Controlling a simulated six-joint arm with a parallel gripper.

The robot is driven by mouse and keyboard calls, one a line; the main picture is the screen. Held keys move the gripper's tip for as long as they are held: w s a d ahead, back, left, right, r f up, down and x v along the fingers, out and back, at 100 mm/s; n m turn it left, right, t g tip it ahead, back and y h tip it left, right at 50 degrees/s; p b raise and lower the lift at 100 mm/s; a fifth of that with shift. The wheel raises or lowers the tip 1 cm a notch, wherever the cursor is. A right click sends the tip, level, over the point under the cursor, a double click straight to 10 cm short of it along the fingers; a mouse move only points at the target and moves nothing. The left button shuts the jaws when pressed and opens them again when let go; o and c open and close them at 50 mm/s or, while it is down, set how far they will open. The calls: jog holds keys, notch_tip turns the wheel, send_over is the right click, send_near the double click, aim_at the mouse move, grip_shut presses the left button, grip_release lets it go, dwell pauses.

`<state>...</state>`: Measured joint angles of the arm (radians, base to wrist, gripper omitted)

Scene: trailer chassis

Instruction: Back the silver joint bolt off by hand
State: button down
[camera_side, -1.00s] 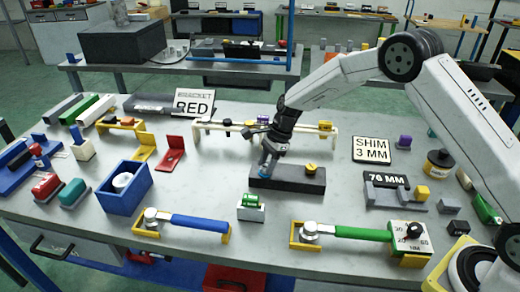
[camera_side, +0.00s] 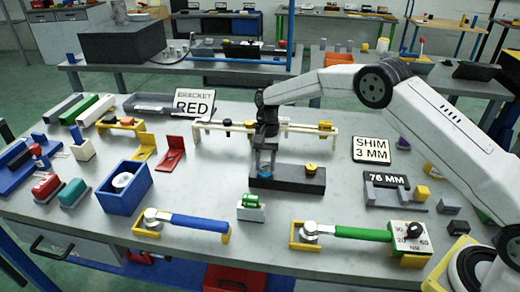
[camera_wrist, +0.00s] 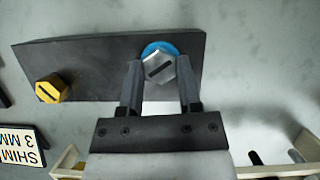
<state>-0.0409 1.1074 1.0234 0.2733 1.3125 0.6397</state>
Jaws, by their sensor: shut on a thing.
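The silver joint bolt (camera_wrist: 159,68) has a slotted hex head and sits over a blue ring (camera_wrist: 150,49) at one end of a dark block (camera_wrist: 105,62). In the side view the dark block (camera_side: 295,181) lies on the bench and the blue ring (camera_side: 264,173) shows beneath my gripper. My gripper (camera_wrist: 159,75) points down with a finger on each side of the bolt head, shut on it. In the side view my gripper (camera_side: 264,168) hides the bolt head. A yellow slotted hex bolt (camera_wrist: 51,87) stands at the block's other end, also in the side view (camera_side: 311,168).
A white rail (camera_side: 295,127) stands behind the block. Signs reading "SHIM 3 MM" (camera_side: 371,150) and "76 MM" (camera_side: 386,180) lie to the right. A green part in a white holder (camera_side: 251,207) and blue-handled (camera_side: 198,223) and green-handled (camera_side: 362,233) wrenches are in front.

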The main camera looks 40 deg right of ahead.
jog(key=n, duration=0.2)
jog(key=n+h, duration=0.1)
jog(key=n, duration=0.1)
jog(key=n+g, duration=0.1)
jog(key=shift+a+f+n+h, duration=0.15)
jog(key=shift+f+n+h, duration=0.15)
jog(key=shift+n+h, duration=0.1)
jog(key=n+h, duration=0.2)
jog(key=n, duration=0.3)
jog(key=shift+a, duration=0.15)
jog(key=n+h, duration=0.1)
jog(key=n, duration=0.2)
jog(key=n+t+h, duration=0.1)
jog(key=n, duration=0.1)
jog(key=shift+s+a+n, duration=0.1)
jog(key=shift+s+n, duration=0.05)
jog(key=shift+n, duration=0.25)
jog(key=shift+s+n+t+h, duration=0.1)
jog(key=shift+n+t+h, duration=0.25)
jog(key=shift+n, duration=0.75)
jog(key=shift+n+t+h, duration=0.25)
jog(key=shift+n+t, duration=0.1)
jog(key=shift+n, duration=0.75)
jog(key=shift+c, duration=1.4)
grip_release()
jog(key=shift+r, duration=0.1)
jog(key=shift+a+r, duration=0.1)
